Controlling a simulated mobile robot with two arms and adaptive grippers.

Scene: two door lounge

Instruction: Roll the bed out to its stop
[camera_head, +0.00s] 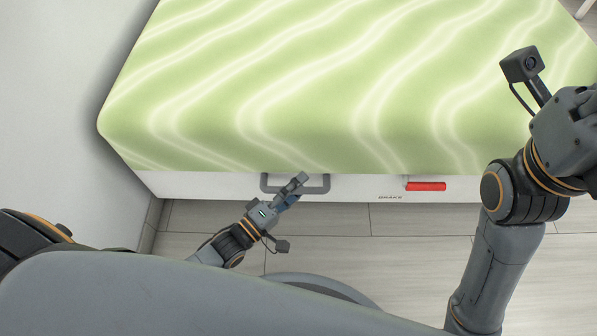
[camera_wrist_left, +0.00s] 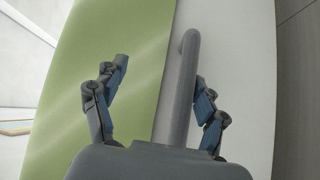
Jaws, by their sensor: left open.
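The bed (camera_head: 330,90) has a green mattress with wavy pale stripes and a white front panel (camera_head: 350,187). A grey bar handle (camera_head: 322,177) is fixed on that panel. My left gripper (camera_head: 297,187) is at the handle.
A red brake lever (camera_head: 426,186) sits on the front panel right of the handle, near the printed word "BRAKE". A pale wall (camera_head: 60,100) stands close to the bed's left side. Tiled floor (camera_head: 400,255) lies between my base and the bed.

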